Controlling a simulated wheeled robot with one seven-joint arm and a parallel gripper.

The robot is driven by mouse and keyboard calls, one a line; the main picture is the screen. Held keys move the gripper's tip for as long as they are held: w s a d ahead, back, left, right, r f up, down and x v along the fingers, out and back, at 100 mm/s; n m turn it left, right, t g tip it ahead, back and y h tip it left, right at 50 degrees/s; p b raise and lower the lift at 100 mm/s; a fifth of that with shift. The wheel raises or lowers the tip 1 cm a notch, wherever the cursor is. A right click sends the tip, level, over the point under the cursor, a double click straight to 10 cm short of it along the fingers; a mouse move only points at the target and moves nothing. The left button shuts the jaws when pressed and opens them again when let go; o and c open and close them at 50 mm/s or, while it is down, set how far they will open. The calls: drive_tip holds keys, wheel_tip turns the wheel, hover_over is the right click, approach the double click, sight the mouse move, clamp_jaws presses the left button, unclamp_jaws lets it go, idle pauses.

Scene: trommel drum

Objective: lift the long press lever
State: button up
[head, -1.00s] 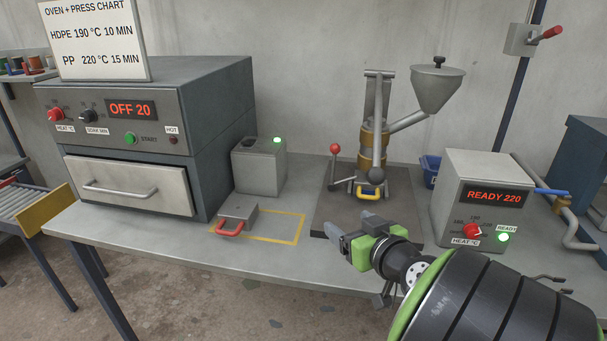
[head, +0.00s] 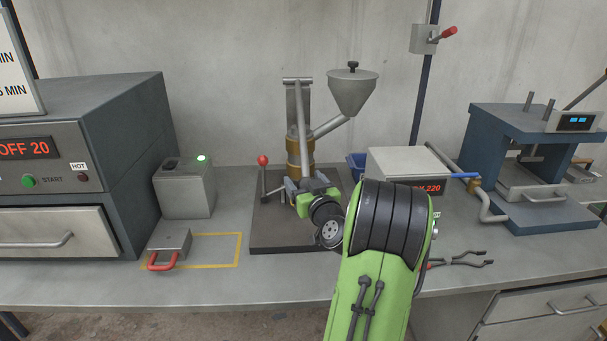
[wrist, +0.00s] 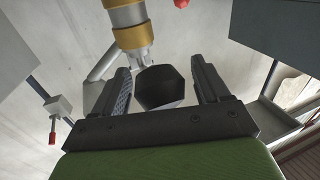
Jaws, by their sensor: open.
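The long press lever (head: 300,112) is a grey bar hanging down along the front of the press, from its top past the brass barrel (head: 293,146). Its lower end is hidden behind my gripper (head: 290,187) in the head view. In the wrist view the dark faceted knob (wrist: 160,90) at the lever's end shows between the two fingers of my gripper (wrist: 160,78). The fingers are apart, one on each side of the knob, with a visible gap at each side. The lever hangs close to upright.
A short lever with a red ball (head: 263,160) stands left of the press. A hopper (head: 352,92) rises at its upper right. A grey heater box (head: 410,163) stands to the right. A grey block with a red handle (head: 172,244) lies left, by a yellow outline.

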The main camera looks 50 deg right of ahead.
drive_tip(key=shift+w+d, duration=0.2)
drive_tip(key=shift+w, duration=0.1)
